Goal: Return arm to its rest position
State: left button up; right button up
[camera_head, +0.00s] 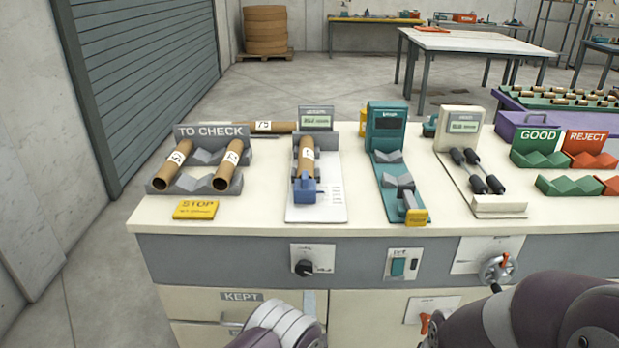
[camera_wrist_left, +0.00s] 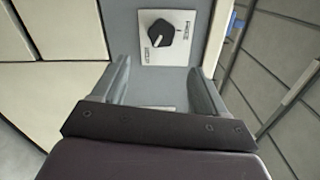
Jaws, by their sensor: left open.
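My left gripper (camera_wrist_left: 160,72) is open and empty in the left wrist view, its two grey fingers apart. A black rotary knob (camera_wrist_left: 168,35) on a white plate lies beyond the fingertips, with no finger touching it. The same knob (camera_head: 304,268) shows in the head view on the grey front panel of the bench. Part of my left arm (camera_head: 285,325) shows at the bottom of the head view, low in front of the bench. Part of my right arm (camera_head: 550,315) fills the bottom right corner. My right gripper is not visible.
The bench top (camera_head: 265,165) carries a TO CHECK rack (camera_head: 200,150) with cardboard tubes, a gauge holding a tube (camera_head: 306,160), a teal device (camera_head: 386,128), a roller device (camera_head: 462,122), and GOOD (camera_head: 540,145) and REJECT (camera_head: 588,148) racks. A hand crank (camera_head: 497,268) sticks out at right.

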pick_arm(q)
jog(key=s+f+n+g+h, duration=0.1)
jog(key=s+f+n+g, duration=0.8)
jog(key=f+g, duration=0.15)
jog(key=s+a+r+n+g, duration=0.85)
jog(key=s+a+r, duration=0.35)
jog(key=s+r, duration=0.25)
jog(key=a+r+n+t+p, duration=0.1)
jog(key=a+r+p, duration=0.1)
jog(key=r+p, duration=0.6)
jog(key=a+r+n+t+y+p, duration=0.1)
jog(key=a+r+p, duration=0.2)
jog(key=r+p, duration=0.6)
notch_tip(320, 180, up, 6)
jog(key=shift+f, duration=0.1)
jog(key=shift+s+a, duration=0.1)
